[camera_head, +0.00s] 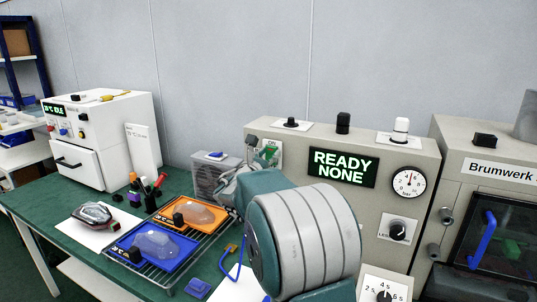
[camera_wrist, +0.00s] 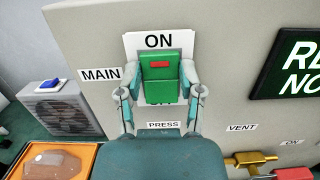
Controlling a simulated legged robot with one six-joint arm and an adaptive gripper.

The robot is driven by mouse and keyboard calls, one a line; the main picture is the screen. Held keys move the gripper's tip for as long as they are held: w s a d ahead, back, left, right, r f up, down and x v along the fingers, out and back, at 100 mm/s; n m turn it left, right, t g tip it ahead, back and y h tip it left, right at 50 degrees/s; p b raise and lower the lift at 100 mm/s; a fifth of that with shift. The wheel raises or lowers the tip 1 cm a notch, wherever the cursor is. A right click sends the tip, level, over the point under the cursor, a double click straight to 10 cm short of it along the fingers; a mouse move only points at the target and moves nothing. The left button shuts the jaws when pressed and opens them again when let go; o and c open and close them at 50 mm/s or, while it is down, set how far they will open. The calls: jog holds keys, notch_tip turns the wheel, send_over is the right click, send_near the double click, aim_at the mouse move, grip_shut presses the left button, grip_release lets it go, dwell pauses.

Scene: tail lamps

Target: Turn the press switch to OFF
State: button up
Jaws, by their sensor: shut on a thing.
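The press switch (camera_wrist: 160,88) is a green block with a red bar, on a white plate on the grey panel. "ON" shows above it and "PRESS" (camera_wrist: 163,125) below it. The lettering directly under the green block is mostly hidden. My gripper (camera_wrist: 160,73) is shut on the switch, one finger on its left side and one on its right. In the head view, my arm covers much of the area and the switch (camera_head: 269,152) shows only in part, beside the display.
The display (camera_head: 342,167) reads "READY NONE". Red and yellow handles (camera_wrist: 252,160) sit low right of the switch, near "VENT".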

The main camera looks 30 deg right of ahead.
jog(key=shift+a+f+t+h, duration=0.1)
jog(key=shift+f+t+h, duration=0.1)
jog(key=shift+t+h, duration=0.4)
jog(key=shift+a+f+t+h, duration=0.15)
jog(key=shift+t+h, duration=0.25)
jog(key=shift+h, duration=0.4)
jog(key=shift+d, duration=0.1)
jog(key=o, duration=1.1)
jog(key=shift+o, duration=0.2)
jog(key=v, duration=1.2)
jog(key=shift+w, duration=0.1)
